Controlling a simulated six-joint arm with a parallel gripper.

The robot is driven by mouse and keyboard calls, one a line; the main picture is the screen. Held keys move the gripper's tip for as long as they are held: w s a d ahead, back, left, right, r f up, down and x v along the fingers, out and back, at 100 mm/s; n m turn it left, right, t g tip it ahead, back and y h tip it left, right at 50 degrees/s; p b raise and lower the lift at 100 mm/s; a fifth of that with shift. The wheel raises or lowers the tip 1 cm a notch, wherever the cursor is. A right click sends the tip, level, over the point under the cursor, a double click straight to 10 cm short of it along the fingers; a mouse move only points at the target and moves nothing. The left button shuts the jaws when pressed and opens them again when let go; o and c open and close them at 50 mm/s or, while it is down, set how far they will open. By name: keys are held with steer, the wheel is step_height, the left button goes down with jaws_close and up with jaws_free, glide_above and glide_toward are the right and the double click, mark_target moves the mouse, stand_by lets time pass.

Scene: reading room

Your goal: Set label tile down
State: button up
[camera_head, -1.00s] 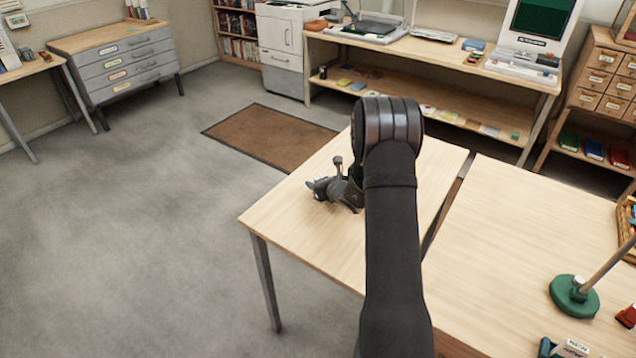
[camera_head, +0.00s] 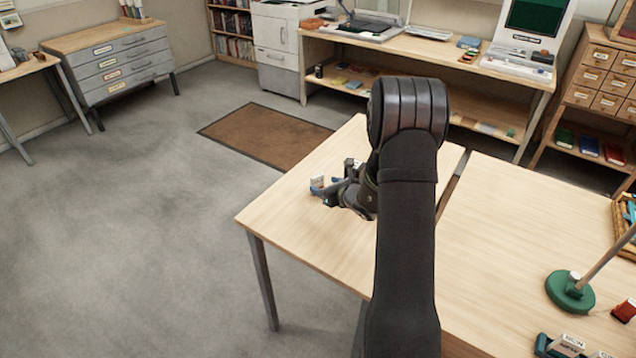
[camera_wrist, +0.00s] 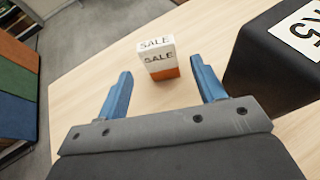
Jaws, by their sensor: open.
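The label tile (camera_wrist: 158,58) is a small white block with an orange lower part and the word SALE on its top and face. It stands upright on the light wood table (camera_wrist: 85,88). In the head view the tile (camera_head: 317,183) shows small near the table's left part. My gripper (camera_wrist: 161,66) is open, its blue fingers on either side of the tile's near side, with visible gaps. The tile looks free of both fingers. In the head view my gripper (camera_head: 326,192) is low over the table, close by the tile, partly hidden by my arm.
A second table (camera_head: 500,230) stands to the right across a narrow gap, with a green lamp base (camera_head: 570,291) and more label tiles (camera_head: 572,343) on it. A brown mat (camera_head: 265,135) lies on the floor behind.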

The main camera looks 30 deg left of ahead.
mark_target(319, 180)
steer(key=shift+v, duration=2.25)
steer(key=shift+f, duration=0.1)
steer(key=x, duration=1.1)
steer(key=shift+w+a, duration=0.15)
steer(key=shift+a, duration=0.15)
steer(key=shift+w+a+r, duration=0.15)
steer(key=shift+a+r, duration=0.05)
steer(key=shift+r, duration=1.5)
steer(key=shift+d+f, duration=0.1)
steer(key=shift+f, duration=0.05)
